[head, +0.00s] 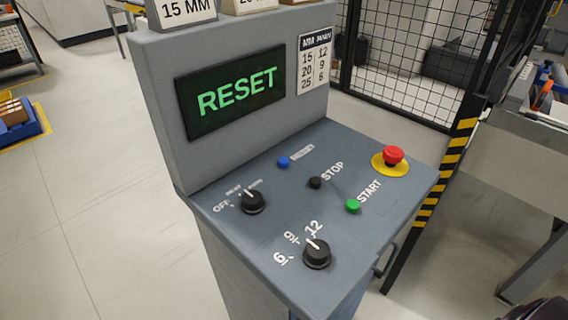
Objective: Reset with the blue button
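The blue button (283,162) sits on the sloped top of the grey control console (235,215), beside a white label that reads RESET. The screen (232,92) on the console's upright panel shows RESET in green letters. Neither of my grippers shows in the head view, and nothing covers the blue button.
Near the blue button are a black STOP button (316,182), a green START button (353,205) and a red emergency button (392,156) on a yellow base. Two black knobs (253,202) (317,253) sit toward the front. A mesh fence (400,60) stands behind right.

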